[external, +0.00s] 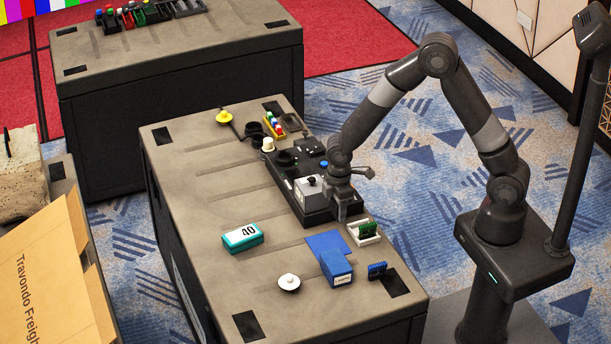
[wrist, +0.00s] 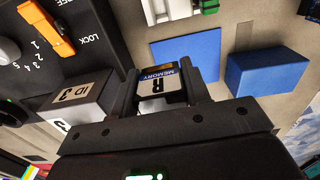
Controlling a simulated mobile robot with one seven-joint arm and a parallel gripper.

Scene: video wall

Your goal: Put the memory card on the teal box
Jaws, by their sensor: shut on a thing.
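The memory card (wrist: 163,83), dark with a white label reading "MEMORY" and "R", is held between the two fingers of my gripper (wrist: 168,88). In the external view my gripper (external: 344,208) points down beside the black device at the table's right edge; the card is too small to make out there. The teal box (external: 243,238), with a white top marked "40", lies on the table to the left of my gripper and apart from it. The teal box is not in the wrist view.
The black device (external: 309,205) with knobs stands by my gripper. A blue sheet (external: 322,242), a blue box (external: 336,268), a white tray (external: 362,236) with a green part, a blue connector (external: 377,271) and a white knob (external: 289,283) lie nearby. The table's left side is mostly clear.

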